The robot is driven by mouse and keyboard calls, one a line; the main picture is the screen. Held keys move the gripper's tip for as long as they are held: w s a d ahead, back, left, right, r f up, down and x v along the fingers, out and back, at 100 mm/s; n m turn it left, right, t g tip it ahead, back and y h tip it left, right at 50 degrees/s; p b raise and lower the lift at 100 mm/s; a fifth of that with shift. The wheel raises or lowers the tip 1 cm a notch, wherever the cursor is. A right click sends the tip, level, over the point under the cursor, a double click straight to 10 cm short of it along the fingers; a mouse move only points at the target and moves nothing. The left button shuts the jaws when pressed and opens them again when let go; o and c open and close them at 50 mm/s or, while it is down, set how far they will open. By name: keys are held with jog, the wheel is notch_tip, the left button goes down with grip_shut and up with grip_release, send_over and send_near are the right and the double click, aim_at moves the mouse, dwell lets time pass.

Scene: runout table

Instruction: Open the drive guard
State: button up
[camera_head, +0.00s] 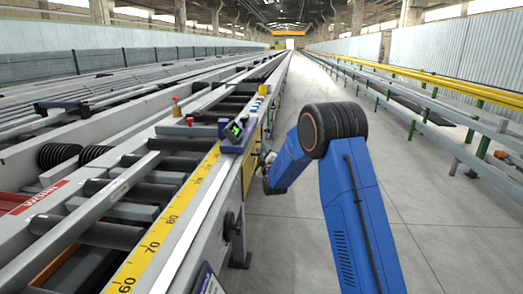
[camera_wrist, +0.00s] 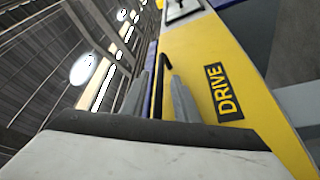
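The drive guard (camera_wrist: 215,50) is a yellow panel with a black DRIVE label and fills the right half of the wrist view. In the head view the guard (camera_head: 249,168) is a small yellow face on the side of the runout table. A thin black bar handle (camera_wrist: 156,88) stands along the guard's edge. My gripper (camera_wrist: 160,78) has its two grey fingers apart, one on each side of the handle in the picture. I cannot tell whether either finger touches it. In the head view my gripper (camera_head: 268,160) is beside the guard, partly hidden by my arm.
The runout table (camera_head: 190,235) has rollers and a yellow scale along its edge. A purple control box (camera_head: 236,133) with a green display sits above the guard. The grey floor aisle (camera_head: 440,220) on the right is open. Yellow rails (camera_head: 430,78) run beyond it.

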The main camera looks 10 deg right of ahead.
jog(key=shift+w, duration=0.2)
grip_shut()
